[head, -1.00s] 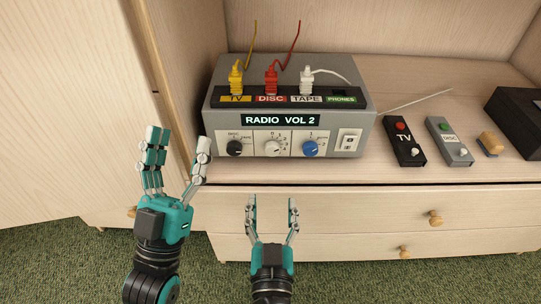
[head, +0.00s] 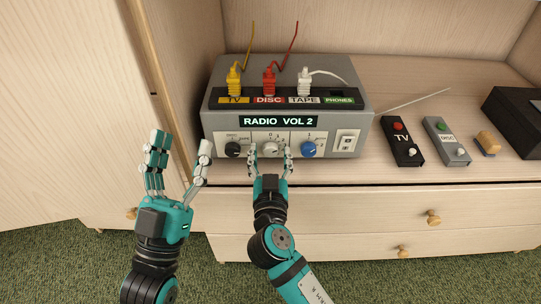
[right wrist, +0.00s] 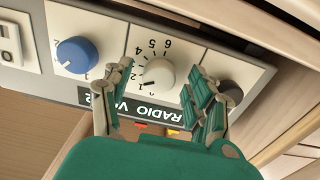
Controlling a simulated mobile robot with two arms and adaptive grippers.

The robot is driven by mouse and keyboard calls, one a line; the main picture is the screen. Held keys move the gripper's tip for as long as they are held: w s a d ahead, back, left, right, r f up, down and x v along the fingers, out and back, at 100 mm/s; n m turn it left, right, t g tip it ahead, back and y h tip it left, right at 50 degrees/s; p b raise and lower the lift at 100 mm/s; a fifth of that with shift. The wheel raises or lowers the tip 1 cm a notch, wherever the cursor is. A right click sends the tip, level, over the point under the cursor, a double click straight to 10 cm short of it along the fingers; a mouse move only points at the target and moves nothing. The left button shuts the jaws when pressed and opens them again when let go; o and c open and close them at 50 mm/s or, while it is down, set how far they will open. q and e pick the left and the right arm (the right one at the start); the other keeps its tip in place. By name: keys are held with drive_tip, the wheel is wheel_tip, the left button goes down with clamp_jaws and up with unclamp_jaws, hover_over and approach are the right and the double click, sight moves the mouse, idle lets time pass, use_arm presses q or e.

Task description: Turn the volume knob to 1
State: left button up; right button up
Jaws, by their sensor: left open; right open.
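The grey radio unit (head: 360,112) stands on the cabinet shelf. Its green display (head: 278,121) reads "RADIO VOL 2". The white volume knob (head: 270,147) is the middle one of three on the front panel. In the right wrist view the white knob (right wrist: 158,72) has a dark mark at its lower left and a number scale around it. My right gripper (head: 270,153) is open, with its fingers on either side of the white knob; I cannot tell if they touch it. My left gripper (head: 181,148) is open and empty, left of the unit and in front of the cabinet.
A black knob (head: 233,149) and a blue knob (head: 309,149) flank the white one, with a rocker switch (head: 347,142) farther right. Yellow, red and white plugs stand on top. A TV remote (head: 402,145) and a DISC remote (head: 447,141) lie to the right.

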drive_tip(key=c, duration=1.1)
use_arm(q)
drive_tip(key=shift+w, duration=0.1)
use_arm(e)
drive_tip(key=shift+n, duration=0.3)
drive_tip(key=shift+c, duration=0.2)
drive_tip(key=shift+n+p, duration=0.35)
drive_tip(key=shift+n, duration=0.85)
use_arm(q)
wheel_tip(320, 180, down, 6)
drive_tip(key=w+g+y, duration=0.1)
drive_tip(key=w+g, duration=0.1)
drive_tip(key=g, duration=0.2)
drive_tip(key=shift+w+r+y+p, duration=0.15)
drive_tip(key=shift+w+y+p, duration=0.15)
drive_tip(key=shift+p, duration=0.1)
use_arm(e)
drive_tip(key=shift+n, duration=1.5)
use_arm(q)
drive_tip(key=shift+a, duration=0.1)
use_arm(e)
drive_tip(key=o, duration=1.1)
